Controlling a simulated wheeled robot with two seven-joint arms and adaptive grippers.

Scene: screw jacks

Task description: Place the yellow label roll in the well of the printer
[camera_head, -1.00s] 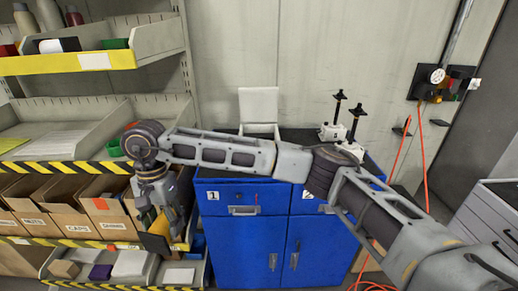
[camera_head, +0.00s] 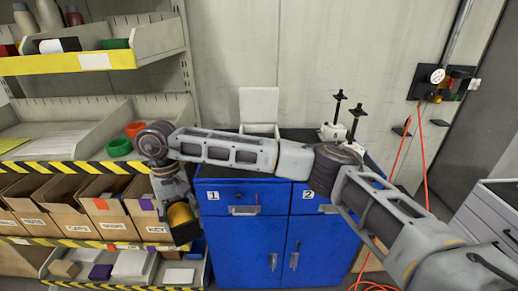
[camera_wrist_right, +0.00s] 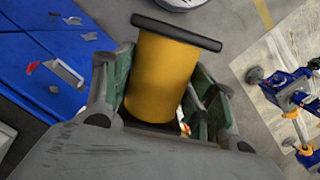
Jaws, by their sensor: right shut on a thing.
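The yellow label roll (camera_head: 180,214) is held by my right gripper (camera_head: 183,222) in front of the shelf rack, beside the left front of the blue cabinet. In the right wrist view the yellow roll (camera_wrist_right: 162,72), with dark end flanges, stands tilted between the green-padded fingers of my right gripper (camera_wrist_right: 155,95). The fingers are shut on it. A white box with a raised lid (camera_head: 259,104), which may be the printer, stands at the back of the cabinet top. Its well is hidden behind my right arm. My left gripper is not in view.
The blue cabinet (camera_head: 238,248) has a dark top, partly covered by my arm. Two screw jacks (camera_head: 335,130) stand at its right. A green roll (camera_head: 119,146) and an orange roll (camera_head: 134,129) lie on the shelf at left. An orange cable (camera_head: 421,165) hangs at right.

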